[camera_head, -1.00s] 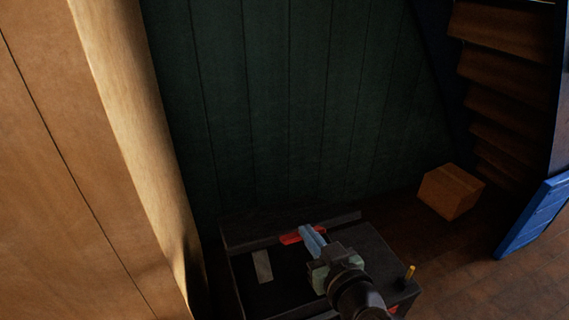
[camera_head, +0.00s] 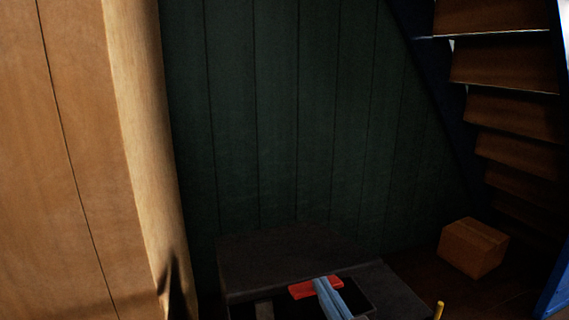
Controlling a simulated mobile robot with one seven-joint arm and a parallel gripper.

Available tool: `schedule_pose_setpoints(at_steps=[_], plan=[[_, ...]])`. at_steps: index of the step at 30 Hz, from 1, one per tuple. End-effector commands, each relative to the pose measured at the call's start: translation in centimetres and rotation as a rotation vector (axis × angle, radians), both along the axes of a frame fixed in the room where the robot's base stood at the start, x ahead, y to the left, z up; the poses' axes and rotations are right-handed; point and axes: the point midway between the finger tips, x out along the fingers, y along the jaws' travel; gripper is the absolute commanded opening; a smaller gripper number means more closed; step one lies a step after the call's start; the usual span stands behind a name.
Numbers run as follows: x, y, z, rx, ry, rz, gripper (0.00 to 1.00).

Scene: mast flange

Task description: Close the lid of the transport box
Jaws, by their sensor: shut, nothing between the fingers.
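The dark transport box (camera_head: 405,292) is at the bottom centre of the head view, cut off by the lower edge. A dark panel (camera_head: 290,258), apparently its lid, stands raised along the back of the box against the green wall. The box interior is very dark. A pale flat piece (camera_head: 264,311) shows inside at the left. A red piece (camera_head: 306,291) lies at the back of the opening. My gripper (camera_head: 324,281) has light blue fingers, shut and empty, overlapping the red piece; I cannot tell whether they touch it. The gripper's body is out of frame.
A yellow upright peg (camera_head: 439,311) shows at the box's right. A cardboard box (camera_head: 474,248) sits on the floor further right, below stairs (camera_head: 510,105). A wooden post (camera_head: 145,150) stands close at the left. The green plank wall (camera_head: 290,120) is right behind.

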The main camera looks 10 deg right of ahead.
Motion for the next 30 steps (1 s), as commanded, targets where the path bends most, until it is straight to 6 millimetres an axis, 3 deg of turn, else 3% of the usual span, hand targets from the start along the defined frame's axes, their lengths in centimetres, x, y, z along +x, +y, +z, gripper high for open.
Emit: schedule_pose_setpoints(at_steps=[1, 3, 21, 30], plan=[[0.0, 0.0, -1.8, 0.003, -0.016, -0.001, 0.0], [-0.1, 0.0, -2.6, 0.007, -0.035, 0.0, 0.0], [-0.9, -0.2, -9.2, 0.039, -0.206, 0.0, 0.0], [-1.1, -0.2, -11.5, 0.053, -0.272, 0.0, 0.0]])
